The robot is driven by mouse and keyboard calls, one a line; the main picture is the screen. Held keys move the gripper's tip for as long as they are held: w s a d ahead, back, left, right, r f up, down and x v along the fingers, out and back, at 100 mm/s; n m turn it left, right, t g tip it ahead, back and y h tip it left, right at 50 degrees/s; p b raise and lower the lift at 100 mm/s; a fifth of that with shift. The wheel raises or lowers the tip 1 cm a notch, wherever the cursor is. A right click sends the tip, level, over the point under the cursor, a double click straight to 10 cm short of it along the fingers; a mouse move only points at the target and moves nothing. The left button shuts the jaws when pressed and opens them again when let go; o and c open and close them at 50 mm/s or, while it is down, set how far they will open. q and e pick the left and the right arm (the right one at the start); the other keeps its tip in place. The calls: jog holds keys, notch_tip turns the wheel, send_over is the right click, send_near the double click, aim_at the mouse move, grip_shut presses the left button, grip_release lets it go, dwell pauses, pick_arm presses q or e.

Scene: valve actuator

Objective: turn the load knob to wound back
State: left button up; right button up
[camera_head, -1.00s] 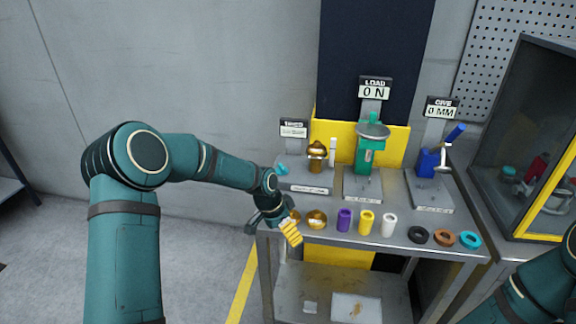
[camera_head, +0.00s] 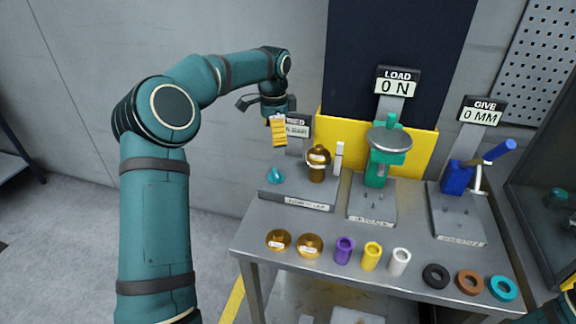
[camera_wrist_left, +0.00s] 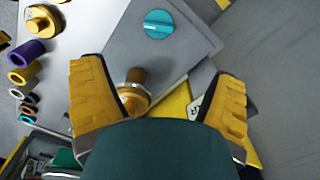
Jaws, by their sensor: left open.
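A teal knob (camera_head: 275,175) with a light line across it sits on the left grey station plate; it also shows at the top of the left wrist view (camera_wrist_left: 159,24). A green press (camera_head: 382,160) with a round grey disc stands below the LOAD display (camera_head: 397,82), which reads 0 N. I cannot tell which of these the load knob is. My left gripper (camera_head: 278,133) is above and behind the teal knob, apart from it. In the wrist view its yellow fingers (camera_wrist_left: 163,72) are spread and empty. My right gripper is out of view.
A brass fitting (camera_head: 318,165) and a white post (camera_head: 339,158) stand right of the teal knob. Brass caps (camera_head: 309,245), coloured sleeves (camera_head: 371,256) and rings (camera_head: 468,282) line the bench front. A blue device (camera_head: 457,178) stands right, under the GIVE display (camera_head: 481,112).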

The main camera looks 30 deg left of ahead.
aim_at(276, 173)
pick_arm(q)
jog(key=f+b, duration=0.1)
jog(key=f, duration=0.6)
jog(key=f+b, duration=0.2)
jog(key=f, duration=0.4)
jog(key=shift+s+f, duration=0.2)
jog(key=shift+f, duration=0.15)
jog(key=shift+c, duration=0.4)
jog(key=c, duration=1.1)
